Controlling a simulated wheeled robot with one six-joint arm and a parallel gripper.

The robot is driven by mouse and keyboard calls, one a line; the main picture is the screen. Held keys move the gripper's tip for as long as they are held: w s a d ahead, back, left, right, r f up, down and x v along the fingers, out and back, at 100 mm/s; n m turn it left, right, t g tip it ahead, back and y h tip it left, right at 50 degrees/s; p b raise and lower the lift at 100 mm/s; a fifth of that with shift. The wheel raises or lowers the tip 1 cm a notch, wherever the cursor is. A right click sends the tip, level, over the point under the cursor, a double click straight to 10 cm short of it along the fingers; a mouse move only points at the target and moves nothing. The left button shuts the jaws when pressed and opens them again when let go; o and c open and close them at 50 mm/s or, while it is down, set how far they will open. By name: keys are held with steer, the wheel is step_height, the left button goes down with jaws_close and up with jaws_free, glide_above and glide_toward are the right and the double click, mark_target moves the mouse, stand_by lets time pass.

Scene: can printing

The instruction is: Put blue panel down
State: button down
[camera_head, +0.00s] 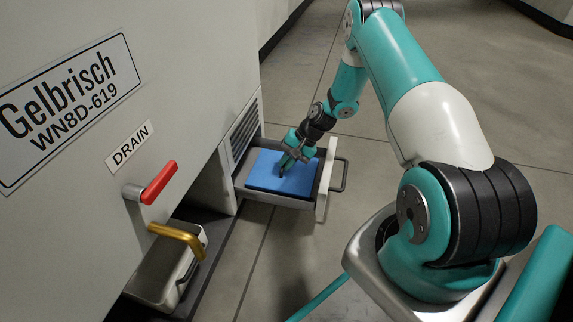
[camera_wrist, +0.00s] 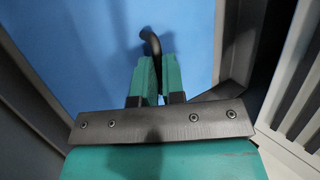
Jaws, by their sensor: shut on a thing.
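The blue panel (camera_head: 268,176) is a flat blue slab that lies within the outline of an open drawer (camera_head: 272,198) low on the machine. In the wrist view the blue panel (camera_wrist: 85,50) fills much of the background, with a dark hooked handle on it. My gripper (camera_head: 288,164) is over the panel's right half. In the wrist view my gripper's teal fingers (camera_wrist: 152,75) are shut on the handle's lower end. I cannot tell whether the panel rests on the drawer floor or is held just above it.
The drawer's front has a dark handle (camera_head: 342,175). A vent grille (camera_head: 244,132) is beside the drawer. Open floor lies to the right of the drawer.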

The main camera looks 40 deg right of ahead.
steer(key=shift+f, duration=0.1)
steer(key=c, duration=1.2)
jaws_free()
steer(key=p+v, duration=0.8)
steer(key=v, duration=0.4)
steer(key=s+a+r+n+g+h, duration=0.2)
steer(key=a+r+n, duration=0.7)
steer(key=a+r, duration=1.35)
steer(key=s+a+r+n, duration=0.2)
steer(key=s+a+r, duration=0.1)
steer(key=s, duration=0.4)
steer(key=s+a+r+n, duration=0.3)
steer(key=s+r, duration=0.1)
steer(key=s, duration=0.4)
steer(key=s+a+r+n, duration=0.2)
steer(key=s+a+r, duration=0.1)
steer(key=s, duration=0.5)
steer(key=shift+a+r+g+h, duration=0.15)
steer(key=shift+r+g+h, duration=0.15)
steer(key=shift+r, duration=0.2)
